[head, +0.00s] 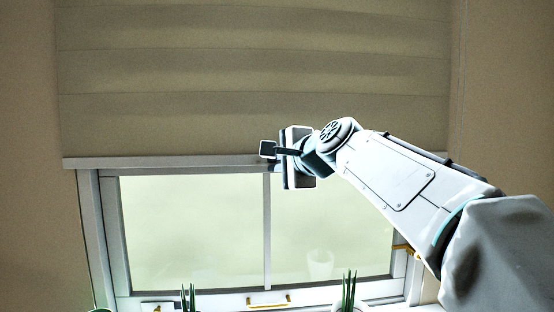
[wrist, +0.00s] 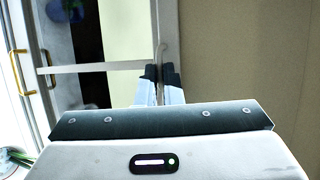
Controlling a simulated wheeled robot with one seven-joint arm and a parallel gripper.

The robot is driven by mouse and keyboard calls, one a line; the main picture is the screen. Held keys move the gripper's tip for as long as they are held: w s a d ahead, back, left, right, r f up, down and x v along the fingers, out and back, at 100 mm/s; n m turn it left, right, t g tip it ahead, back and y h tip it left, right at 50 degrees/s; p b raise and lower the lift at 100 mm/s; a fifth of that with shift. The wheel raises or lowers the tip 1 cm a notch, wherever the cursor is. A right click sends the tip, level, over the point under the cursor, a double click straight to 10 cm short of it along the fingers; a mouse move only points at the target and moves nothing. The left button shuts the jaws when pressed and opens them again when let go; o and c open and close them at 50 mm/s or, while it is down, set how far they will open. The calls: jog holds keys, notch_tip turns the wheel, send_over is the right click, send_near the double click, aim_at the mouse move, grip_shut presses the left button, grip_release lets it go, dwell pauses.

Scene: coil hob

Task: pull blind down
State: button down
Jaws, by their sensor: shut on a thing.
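The beige blind (head: 250,70) hangs over the upper part of the window, with soft horizontal folds. Its pale bottom rail (head: 150,162) runs level across the top of the visible glass. My gripper (head: 272,152) is at the middle of this rail, shut on it. In the wrist view my gripper's dark fingertips (wrist: 158,74) close on the rail (wrist: 167,25), with the blind cloth (wrist: 235,50) to the right. The exact contact is partly hidden by the fingers.
Below the rail is the window (head: 190,225) with a white frame and a brass handle (head: 268,301) at its bottom. Green plants (head: 188,297) stand along the sill. A cord (head: 461,70) hangs right of the blind. The space before the glass is mostly clear.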

notch_tip(320, 180, down, 24)
jog(key=b, duration=1.9)
jog(key=shift+r, duration=0.25)
jog(key=shift+f, duration=0.15)
jog(key=c, duration=1.9)
grip_release()
jog(key=o, duration=0.3)
jog(key=shift+o, duration=0.2)
jog(key=v, duration=1.4)
jog(key=shift+a+p, duration=0.1)
jog(key=shift+p, duration=0.2)
